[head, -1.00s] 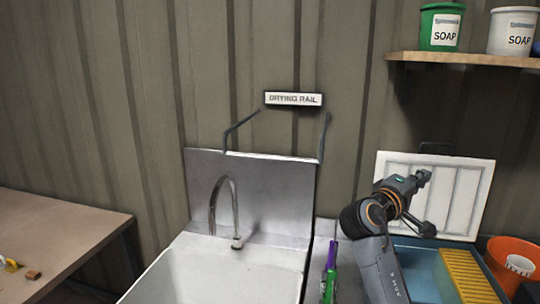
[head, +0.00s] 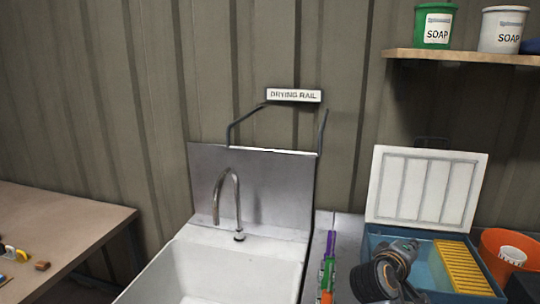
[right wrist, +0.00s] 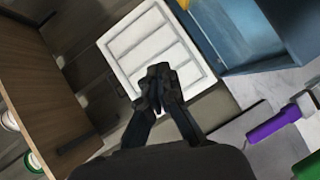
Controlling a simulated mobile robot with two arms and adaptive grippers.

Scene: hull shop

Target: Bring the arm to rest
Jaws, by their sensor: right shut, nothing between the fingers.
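My right arm shows in the head view in front of the open blue box (head: 450,298), low in the picture; the arm hides part of the box. The right gripper (right wrist: 161,72) shows in the right wrist view with its fingers together and nothing between them. Behind its fingertips in that view is the white ribbed lid (right wrist: 150,38), which also stands upright behind the box in the head view (head: 425,190). I cannot tell from the wrist view how far the fingers are from the lid. My left gripper is not in view.
A white sink (head: 220,268) with a tap stands left of the arm, with purple and green tools (head: 328,262) between. An orange bucket (head: 491,243) is right of the box. A shelf (head: 450,56) with soap buckets hangs above. A table (head: 60,225) is at left.

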